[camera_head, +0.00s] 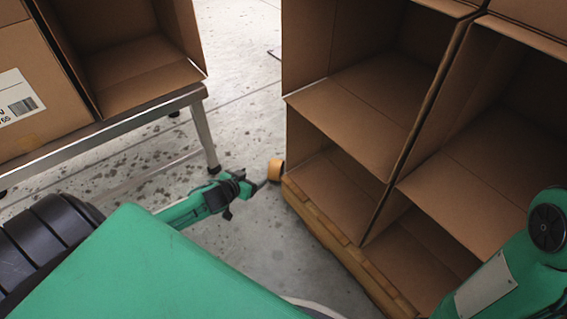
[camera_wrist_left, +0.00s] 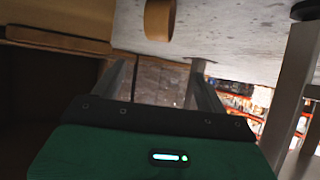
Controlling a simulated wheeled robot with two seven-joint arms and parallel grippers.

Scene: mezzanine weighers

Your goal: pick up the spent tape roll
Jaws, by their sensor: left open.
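The spent tape roll (camera_head: 276,170) is a small tan-orange ring on the grey floor, close to the front corner of the pallet under the open boxes. My left gripper (camera_head: 260,184) is low over the floor, just left of the roll in the head view. In the left wrist view the floor is at the top, and the roll (camera_wrist_left: 158,20) shows at the top edge, partly cut off. The left gripper's two fingers (camera_wrist_left: 160,82) are apart with nothing held between them, and the roll lies outside the gap. My right gripper is out of view.
Open cardboard boxes (camera_head: 350,190) are stacked on a wooden pallet (camera_head: 318,232) at the right. A metal-legged bench (camera_head: 110,128) with more boxes stands at the left. Speckled bare floor (camera_head: 245,110) lies between them. Blurred stocked shelves (camera_wrist_left: 235,100) show in the wrist view's background.

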